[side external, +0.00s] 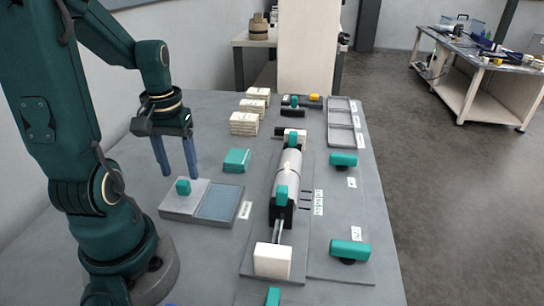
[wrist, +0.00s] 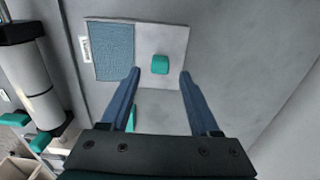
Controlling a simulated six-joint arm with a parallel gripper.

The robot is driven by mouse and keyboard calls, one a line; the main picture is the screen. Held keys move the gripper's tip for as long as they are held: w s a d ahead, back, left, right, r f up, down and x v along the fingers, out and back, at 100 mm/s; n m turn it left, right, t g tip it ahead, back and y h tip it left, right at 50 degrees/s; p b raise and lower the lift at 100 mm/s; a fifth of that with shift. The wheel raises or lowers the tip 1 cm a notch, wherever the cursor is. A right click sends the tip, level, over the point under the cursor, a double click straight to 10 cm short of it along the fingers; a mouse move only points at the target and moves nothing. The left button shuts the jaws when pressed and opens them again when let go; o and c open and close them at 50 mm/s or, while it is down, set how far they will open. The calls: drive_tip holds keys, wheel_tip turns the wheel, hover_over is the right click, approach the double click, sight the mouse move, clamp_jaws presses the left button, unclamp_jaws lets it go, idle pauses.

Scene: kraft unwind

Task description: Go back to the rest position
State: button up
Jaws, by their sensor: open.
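My gripper (side external: 178,172) is open and empty, pointing down above the table near the left of the side external view. Its two blue fingers stand apart in the wrist view (wrist: 158,72). Below it lies a flat tray (side external: 178,212) with a plain pale half and a blue textured half (side external: 219,203). A small teal block (side external: 183,187) sits on the pale half. In the wrist view the teal block (wrist: 160,64) shows between and beyond the fingertips, apart from them.
A machine with a pale roller (side external: 287,172) stands mid-table. A teal box (side external: 236,160) and stacked pale packs (side external: 244,123) lie behind the tray. Teal-handled knobs (side external: 350,248) and grey trays (side external: 341,122) line the right side. Bare table (side external: 130,150) lies left of the gripper.

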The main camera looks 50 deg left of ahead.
drive_tip(key=shift+r, duration=0.55)
drive_tip(key=shift+w+d+r+m, duration=0.15)
drive_tip(key=shift+w+d+m, duration=0.1)
drive_tip(key=shift+w+m, duration=0.05)
drive_tip(key=d+r+m+t, duration=0.2)
drive_tip(key=d+r+m, duration=0.1)
drive_tip(key=d, duration=0.4)
drive_tip(key=w+d+r+m+t, duration=0.1)
drive_tip(key=d+r+m+t, duration=0.2)
drive_tip(key=d, duration=0.5)
drive_tip(key=shift+r+m+t, duration=0.3)
drive_tip(key=shift+r+m, duration=0.25)
drive_tip(key=shift+m, duration=0.65)
